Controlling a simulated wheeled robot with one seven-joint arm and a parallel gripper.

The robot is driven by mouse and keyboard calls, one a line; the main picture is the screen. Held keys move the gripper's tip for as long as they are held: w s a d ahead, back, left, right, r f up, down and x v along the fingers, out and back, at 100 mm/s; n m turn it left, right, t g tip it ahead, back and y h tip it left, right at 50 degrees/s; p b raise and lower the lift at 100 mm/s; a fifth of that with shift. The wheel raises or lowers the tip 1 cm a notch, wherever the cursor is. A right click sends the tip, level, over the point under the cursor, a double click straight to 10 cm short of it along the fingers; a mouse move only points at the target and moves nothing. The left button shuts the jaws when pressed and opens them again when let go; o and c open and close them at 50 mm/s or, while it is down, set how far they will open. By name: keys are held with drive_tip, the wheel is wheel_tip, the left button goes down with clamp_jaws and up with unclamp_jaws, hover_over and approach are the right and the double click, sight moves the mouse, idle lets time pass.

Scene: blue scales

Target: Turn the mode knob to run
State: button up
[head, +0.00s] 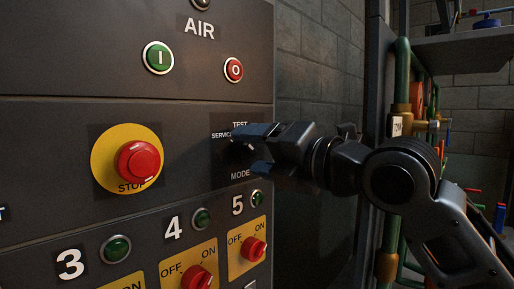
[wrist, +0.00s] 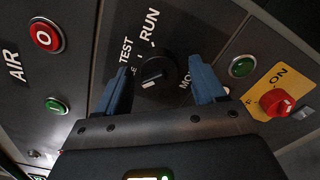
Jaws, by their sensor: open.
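The black mode knob (wrist: 154,70) sits on the dark panel, with TEST, RUN and partly hidden MODE lettering around it in the wrist view. My gripper (wrist: 158,64) is open, with one blue finger on each side of the knob and a visible gap on both sides. In the head view my gripper (head: 246,149) reaches in from the right at the panel, and its fingers mostly hide the knob. The TEST and SERVICE labels show beside the upper finger; RUN is hidden there. I cannot tell for sure which label the knob points to.
A red STOP button (head: 138,162) on a yellow disc is left of the gripper. Below are a green lamp (head: 257,198) and a red OFF/ON switch (head: 253,249). Green and red AIR buttons are above. Pipes (head: 396,150) stand right, behind my arm.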

drive_tip(key=shift+a, duration=0.1)
drive_tip(key=c, duration=1)
drive_tip(key=shift+c, duration=0.2)
drive_tip(key=shift+m, duration=0.3)
drive_tip(key=m+b, duration=0.1)
drive_tip(key=m, duration=0.2)
drive_tip(key=shift+f+m+b, duration=0.1)
drive_tip(key=shift+m+b, duration=0.2)
drive_tip(key=shift+b, duration=0.1)
drive_tip(key=m, duration=0.5)
drive_tip(key=m+p, duration=0.1)
drive_tip(key=m, duration=0.4)
drive_tip(key=shift+m, duration=0.4)
drive_tip(key=m+p, duration=0.2)
drive_tip(key=m, duration=0.2)
drive_tip(key=shift+m+p, duration=0.3)
drive_tip(key=shift+m, duration=0.1)
